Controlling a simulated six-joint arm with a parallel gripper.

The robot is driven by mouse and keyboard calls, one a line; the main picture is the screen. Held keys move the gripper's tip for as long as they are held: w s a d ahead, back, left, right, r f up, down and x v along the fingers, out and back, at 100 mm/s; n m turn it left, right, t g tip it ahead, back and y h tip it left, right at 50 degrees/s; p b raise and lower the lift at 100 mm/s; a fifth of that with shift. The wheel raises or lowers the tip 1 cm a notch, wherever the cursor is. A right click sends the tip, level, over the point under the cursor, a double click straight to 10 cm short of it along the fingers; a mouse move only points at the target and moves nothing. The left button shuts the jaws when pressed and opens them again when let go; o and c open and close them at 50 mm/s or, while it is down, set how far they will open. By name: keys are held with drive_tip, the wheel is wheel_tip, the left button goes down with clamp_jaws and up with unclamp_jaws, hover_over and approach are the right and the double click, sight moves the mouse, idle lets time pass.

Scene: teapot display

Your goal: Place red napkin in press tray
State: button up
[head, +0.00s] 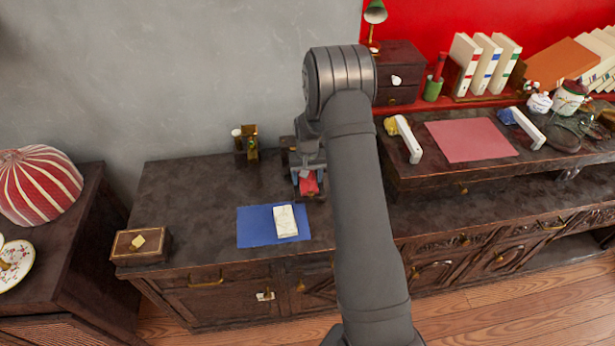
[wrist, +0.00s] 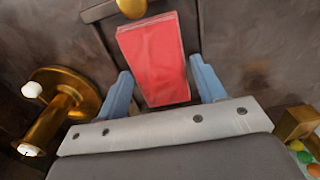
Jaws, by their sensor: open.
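The red napkin (head: 309,184) is a folded red block near the middle of the dark cabinet top. In the wrist view the red napkin (wrist: 158,60) lies between and beyond my fingertips. My gripper (wrist: 163,90) is open, with its blue-grey fingers apart and a small gap showing on each side of the napkin. In the head view my gripper (head: 305,172) is low over the cabinet top, at the napkin. A dark wooden piece with a brass knob (wrist: 131,8) shows at the napkin's far end; it may be part of the press tray.
A blue cloth (head: 252,231) with a white block (head: 285,220) on it lies front-left of my gripper. Brass items (head: 250,143) stand back left. A wooden box (head: 140,243) sits at the left end. A raised shelf with a red mat (head: 470,140) is on the right.

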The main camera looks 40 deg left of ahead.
sight(308, 180)
wheel_tip(308, 180, up, 12)
drive_tip(key=shift+r, duration=0.15)
idle(0.3)
wheel_tip(308, 180, down, 12)
drive_tip(key=shift+r, duration=1.95)
drive_tip(key=shift+f, duration=0.15)
